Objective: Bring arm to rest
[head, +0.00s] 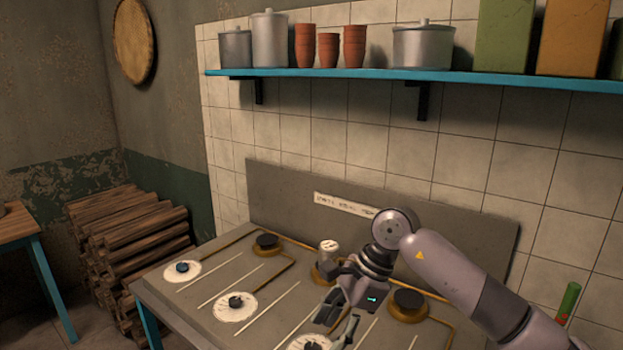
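My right arm reaches in from the right over the stove-like counter (212,318). Its gripper (338,322) points down toward the front of the counter, above a round white plate with a dark knob (310,343). The two dark fingers look spread apart, with nothing visible between them. My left gripper is not in view.
The counter carries brass burners (267,243) and white discs with dark knobs (236,305). A small pale cylinder (329,246) stands behind my gripper. A blue shelf (400,74) with pots hangs above. Stacked logs (130,235) and a wooden table (22,228) are left. A green bottle (568,300) stands right.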

